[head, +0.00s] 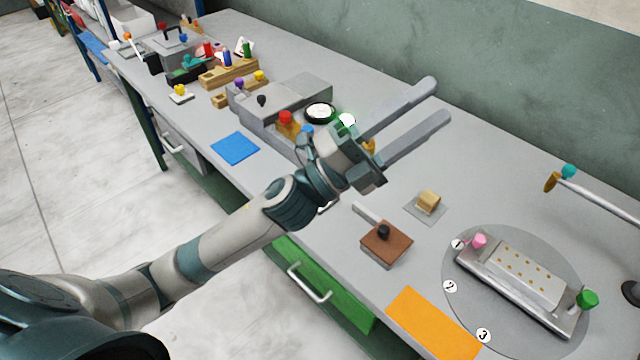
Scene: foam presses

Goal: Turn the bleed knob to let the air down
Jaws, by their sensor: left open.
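A grey press unit (262,113) stands on the bench left of my left gripper. It has a round white dial (320,111), a black knob (262,100), a red knob (286,117) on an orange-brown base, and a blue part (307,130). A lit white-green lamp (346,120) shows beside the dial. I cannot tell which knob is the bleed knob. My left gripper (436,101) is open and empty, its two long fingers pointing up and right over the bench. My right gripper is out of view.
A grey disc (460,310) with numbered labels carries a metal plate with pink and green knobs. A brown block (386,243), a foam cube (429,202) and an orange mat (434,323) lie nearby. A blue mat (235,148) lies left, and a lamp arm stands right.

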